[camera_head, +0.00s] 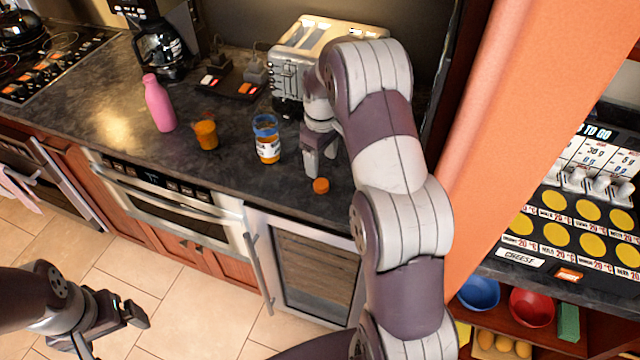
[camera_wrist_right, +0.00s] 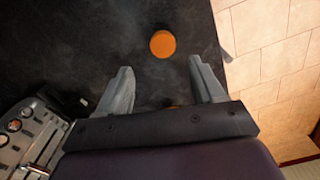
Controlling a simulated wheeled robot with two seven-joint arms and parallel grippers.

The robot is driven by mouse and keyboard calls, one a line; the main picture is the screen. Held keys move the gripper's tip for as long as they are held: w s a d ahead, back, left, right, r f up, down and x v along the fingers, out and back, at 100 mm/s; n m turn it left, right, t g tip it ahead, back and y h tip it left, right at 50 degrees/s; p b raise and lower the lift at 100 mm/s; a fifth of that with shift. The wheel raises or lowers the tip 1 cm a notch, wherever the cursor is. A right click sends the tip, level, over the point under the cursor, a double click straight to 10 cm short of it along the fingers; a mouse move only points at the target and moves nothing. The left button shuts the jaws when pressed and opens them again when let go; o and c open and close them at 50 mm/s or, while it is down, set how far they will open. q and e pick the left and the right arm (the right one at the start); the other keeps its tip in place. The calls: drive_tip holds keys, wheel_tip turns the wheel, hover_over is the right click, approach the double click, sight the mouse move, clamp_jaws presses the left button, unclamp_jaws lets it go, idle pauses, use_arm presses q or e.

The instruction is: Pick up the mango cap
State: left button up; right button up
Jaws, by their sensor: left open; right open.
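The mango cap is a small orange disc (camera_head: 321,186) lying on the dark countertop near its front edge. It also shows in the right wrist view (camera_wrist_right: 163,43), ahead of the fingertips and between their lines. My right gripper (camera_head: 320,172) is open and empty, pointing down just behind the cap; its fingers (camera_wrist_right: 160,75) are apart and do not touch it. My left gripper (camera_head: 118,312) is open and empty, low over the floor at the lower left, away from the counter.
A jar with a blue top (camera_head: 267,140), an orange cup (camera_head: 206,135) and a pink bottle (camera_head: 159,104) stand left of the cap. A toaster (camera_head: 296,62) stands behind my right gripper. An orange panel (camera_head: 530,100) rises at right. The counter (camera_head: 235,168) in front of the jar is clear.

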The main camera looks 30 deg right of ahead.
sight(320, 183)
drive_tip(key=f, duration=0.1)
drive_tip(key=f+p, duration=0.1)
drive_tip(key=f, duration=0.1)
drive_tip(key=f+p, duration=0.1)
drive_tip(key=shift+s+a+f, duration=0.15)
drive_tip(key=shift+s+f, duration=0.15)
drive_tip(key=shift+f, duration=0.1)
wheel_tip(320, 183, down, 2)
drive_tip(key=shift+w+a+f, duration=0.1)
drive_tip(key=shift+w, duration=0.05)
drive_tip(key=shift+w+f, duration=0.1)
drive_tip(key=shift+f, duration=0.05)
drive_tip(key=c, duration=0.9)
drive_tip(key=shift+c, duration=1.1)
